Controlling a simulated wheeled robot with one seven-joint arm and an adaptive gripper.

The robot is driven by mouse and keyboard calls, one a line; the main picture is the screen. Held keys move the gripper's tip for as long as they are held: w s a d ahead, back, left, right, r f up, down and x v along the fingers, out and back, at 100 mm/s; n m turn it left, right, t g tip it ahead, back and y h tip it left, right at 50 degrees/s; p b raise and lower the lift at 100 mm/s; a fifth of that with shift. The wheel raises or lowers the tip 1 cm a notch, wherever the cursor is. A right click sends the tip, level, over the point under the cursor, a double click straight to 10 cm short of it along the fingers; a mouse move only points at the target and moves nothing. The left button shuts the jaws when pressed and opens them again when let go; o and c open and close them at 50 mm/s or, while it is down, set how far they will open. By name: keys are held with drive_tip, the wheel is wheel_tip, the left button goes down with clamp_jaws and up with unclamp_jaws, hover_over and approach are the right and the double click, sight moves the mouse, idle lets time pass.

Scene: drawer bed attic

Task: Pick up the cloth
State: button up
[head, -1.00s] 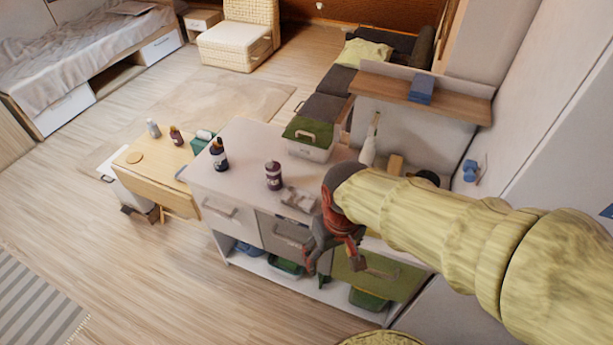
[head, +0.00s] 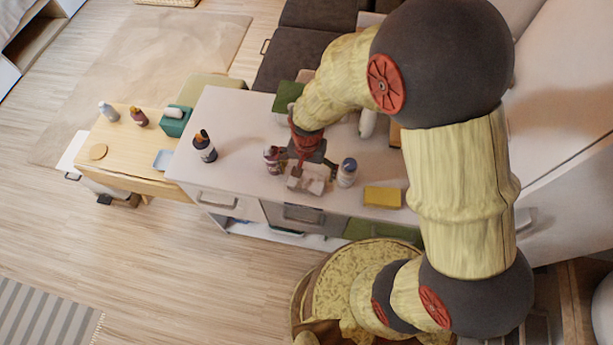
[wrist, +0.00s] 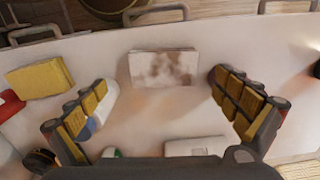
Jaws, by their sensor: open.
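The cloth, a flat white piece with brown stains, lies on the white counter top near its drawer edge. It shows in the wrist view (wrist: 163,68), ahead of and between my fingers, and in the head view (head: 308,180), partly covered by my gripper. My gripper (wrist: 160,105) is open and empty, with its two fingers spread wider than the cloth. In the head view my gripper (head: 305,165) is above the counter, over the cloth's back side. The exact height above the cloth cannot be told.
Close by on the counter (head: 235,115) stand a maroon jar (head: 274,160), a white bottle with a blue cap (head: 347,172) and a yellow block (head: 383,196). A dark bottle (head: 204,147) stands farther left. Drawer handles (head: 216,202) stick out along the front.

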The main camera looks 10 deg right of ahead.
sight(307, 180)
drive_tip(key=shift+w+f+b, duration=0.2)
drive_tip(key=shift+f, duration=1.1)
drive_tip(key=shift+w+f+b, duration=0.15)
drive_tip(key=shift+w+f, duration=0.05)
drive_tip(key=shift+f, duration=1.1)
drive_tip(key=shift+w+f+b, duration=0.2)
drive_tip(key=shift+f, duration=1.1)
drive_tip(key=c, duration=0.3)
drive_tip(key=c, duration=0.7)
drive_tip(key=shift+r, duration=0.1)
